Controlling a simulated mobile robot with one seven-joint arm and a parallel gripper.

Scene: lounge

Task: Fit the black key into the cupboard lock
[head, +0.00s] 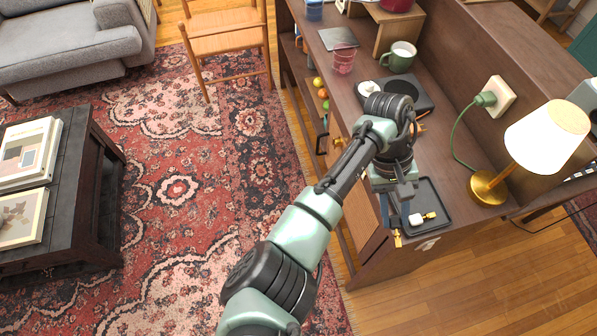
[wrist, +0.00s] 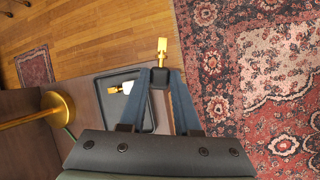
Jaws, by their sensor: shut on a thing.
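My gripper (wrist: 160,76) is shut on the black key (wrist: 160,80), with the fingers on its dark head. The key's gold shaft (wrist: 162,50) sticks out beyond the fingertips. In the head view my gripper (head: 397,226) hangs by the front edge of the wooden cabinet (head: 440,232), and a bit of gold shows below it. A white-headed key (head: 420,218) with a gold shaft lies in the black tray (head: 433,190); it also shows in the wrist view (wrist: 127,87). A light wood panel (head: 362,207) shows on the cabinet front. I cannot make out the lock clearly.
A lamp (head: 490,185) with a brass base stands right of the tray, near a green cord and plug (head: 486,99). A green mug (head: 402,56) and a pink cup (head: 343,59) stand farther back. Open floor and rug (head: 175,190) lie left of the cabinet.

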